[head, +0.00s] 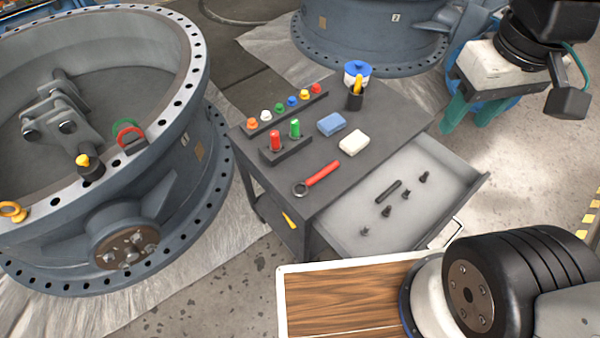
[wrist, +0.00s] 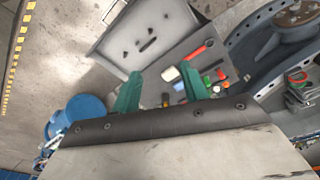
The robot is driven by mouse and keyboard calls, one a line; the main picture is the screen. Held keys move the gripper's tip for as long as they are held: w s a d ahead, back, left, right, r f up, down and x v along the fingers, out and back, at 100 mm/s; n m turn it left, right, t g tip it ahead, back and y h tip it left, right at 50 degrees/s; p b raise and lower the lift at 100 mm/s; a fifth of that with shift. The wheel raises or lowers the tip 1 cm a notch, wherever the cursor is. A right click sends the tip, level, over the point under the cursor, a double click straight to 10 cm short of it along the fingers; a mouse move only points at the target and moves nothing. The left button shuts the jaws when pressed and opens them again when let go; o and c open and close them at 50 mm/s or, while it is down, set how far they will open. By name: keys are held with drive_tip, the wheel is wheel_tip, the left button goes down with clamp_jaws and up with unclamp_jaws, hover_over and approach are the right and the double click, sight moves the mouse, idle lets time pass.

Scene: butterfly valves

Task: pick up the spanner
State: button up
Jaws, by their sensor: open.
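The spanner (head: 318,178) has a red handle and a dark ring end. It lies flat near the front edge of the dark cart top, beside the open drawer, with its ring end toward the front left. It also shows in the wrist view (wrist: 198,50), beyond the fingers and right of centre. My gripper (head: 471,112) is above and behind the drawer's far side at the upper right, well away from the spanner. Its green fingers (wrist: 161,90) are spread apart with nothing between them.
The open drawer (head: 448,219) holds several small dark parts. Large valve bodies (head: 150,200) stand left and behind.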

drive_tip(key=w+a+f+n, duration=0.5)
drive_tip(key=w+f+n, duration=0.25)
drive_tip(key=w, duration=0.35)
drive_tip(key=n+g, duration=0.1)
drive_tip(key=n, duration=1.5)
hover_over(320, 173)
drive_tip(key=shift+m, duration=0.25)
wheel_tip(320, 173, down, 24)
drive_tip(key=shift+w+f, duration=0.15)
wheel_tip(320, 173, down, 8)
drive_tip(key=shift+f, duration=0.2)
clamp_jaws()
